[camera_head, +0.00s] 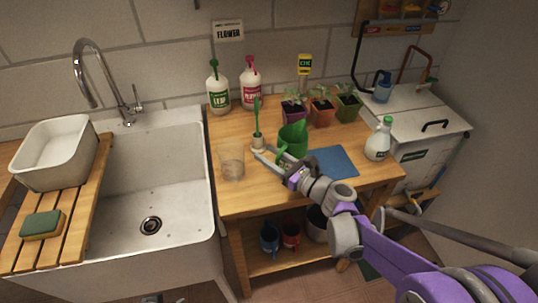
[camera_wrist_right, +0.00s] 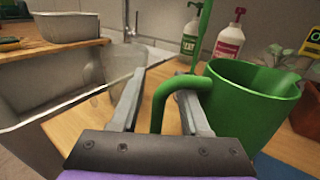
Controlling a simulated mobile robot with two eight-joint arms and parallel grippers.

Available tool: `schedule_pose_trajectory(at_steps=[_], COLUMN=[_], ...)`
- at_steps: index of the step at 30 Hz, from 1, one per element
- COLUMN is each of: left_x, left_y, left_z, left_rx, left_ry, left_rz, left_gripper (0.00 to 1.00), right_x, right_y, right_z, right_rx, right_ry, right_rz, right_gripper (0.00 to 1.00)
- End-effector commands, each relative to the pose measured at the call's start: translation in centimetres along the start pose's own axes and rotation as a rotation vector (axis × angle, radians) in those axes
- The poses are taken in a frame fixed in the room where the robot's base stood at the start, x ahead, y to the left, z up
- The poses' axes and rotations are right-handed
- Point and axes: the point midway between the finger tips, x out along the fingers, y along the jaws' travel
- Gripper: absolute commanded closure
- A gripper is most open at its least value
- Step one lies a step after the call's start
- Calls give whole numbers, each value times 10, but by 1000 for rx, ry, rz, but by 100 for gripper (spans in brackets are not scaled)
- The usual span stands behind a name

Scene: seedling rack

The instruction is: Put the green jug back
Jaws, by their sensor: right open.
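The green jug (camera_head: 294,138) stands on the wooden table, just left of the blue mat. It also shows large in the right wrist view (camera_wrist_right: 252,105). Its handle (camera_wrist_right: 160,103) faces my right gripper. My right gripper (camera_head: 267,160) is open at the jug, and its fingers show in the right wrist view (camera_wrist_right: 160,88). The blue mat (camera_head: 334,162) lies flat and partly behind my arm. My left gripper is not in view.

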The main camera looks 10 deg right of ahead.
Motion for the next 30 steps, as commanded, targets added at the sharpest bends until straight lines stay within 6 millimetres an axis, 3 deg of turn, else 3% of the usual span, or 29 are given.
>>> schedule_pose_trajectory(at_steps=[16, 25, 28, 30], left_x=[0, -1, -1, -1], left_y=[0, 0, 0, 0], left_z=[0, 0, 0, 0], left_rx=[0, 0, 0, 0], left_ry=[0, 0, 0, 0], left_rz=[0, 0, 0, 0], left_gripper=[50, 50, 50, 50], right_x=[-104, -120, -117, -116], right_y=[-1, 3, 19, 41], right_z=[0, -1, -10, -24], right_rx=[-1, -13, -114, -262], right_ry=[1, 9, 77, 169], right_rz=[-4, 5, 40, 96], right_gripper=[54, 54, 54, 54])
